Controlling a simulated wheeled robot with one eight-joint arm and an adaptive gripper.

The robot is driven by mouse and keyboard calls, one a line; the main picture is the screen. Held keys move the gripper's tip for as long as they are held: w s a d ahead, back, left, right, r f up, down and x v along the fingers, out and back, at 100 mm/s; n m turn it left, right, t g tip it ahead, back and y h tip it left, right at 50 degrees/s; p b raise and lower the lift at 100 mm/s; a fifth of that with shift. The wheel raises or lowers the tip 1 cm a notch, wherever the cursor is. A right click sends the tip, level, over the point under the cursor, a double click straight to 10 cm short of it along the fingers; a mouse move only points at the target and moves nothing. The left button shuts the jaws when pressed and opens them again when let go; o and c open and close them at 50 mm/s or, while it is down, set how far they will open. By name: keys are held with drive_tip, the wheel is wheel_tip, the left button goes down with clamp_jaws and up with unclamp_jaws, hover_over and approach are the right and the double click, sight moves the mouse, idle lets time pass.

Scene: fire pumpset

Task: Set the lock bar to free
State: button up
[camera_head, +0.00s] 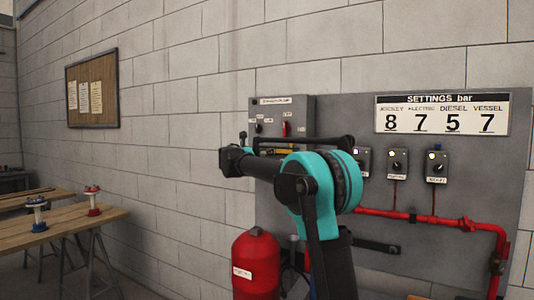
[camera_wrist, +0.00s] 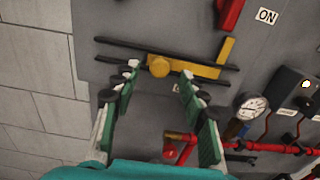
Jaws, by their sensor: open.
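The lock bar (camera_wrist: 195,69) is a yellow bar with a round knob (camera_wrist: 159,66) at its left part and an upright tab at its right end. It lies between two dark rails on a grey panel in the wrist view. My gripper (camera_wrist: 158,75) is open, its two fingertips on either side of the knob in the picture. I cannot tell whether they touch it. In the head view only a small yellow piece (camera_head: 284,151) shows behind my arm, and the fingertips cannot be made out. A small label below the bar is partly hidden by my right finger.
A red handle (camera_wrist: 228,14) sits above the bar's right end, beside an "ON" label (camera_wrist: 267,15). A gauge (camera_wrist: 252,107) and red pipes (camera_wrist: 262,146) lie at the lower right. A red tank (camera_head: 256,262) stands below the panel. Wooden benches are at the left.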

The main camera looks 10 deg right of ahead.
drive_tip(key=shift+x, duration=1.3)
drive_tip(key=shift+c, duration=0.2)
clamp_jaws()
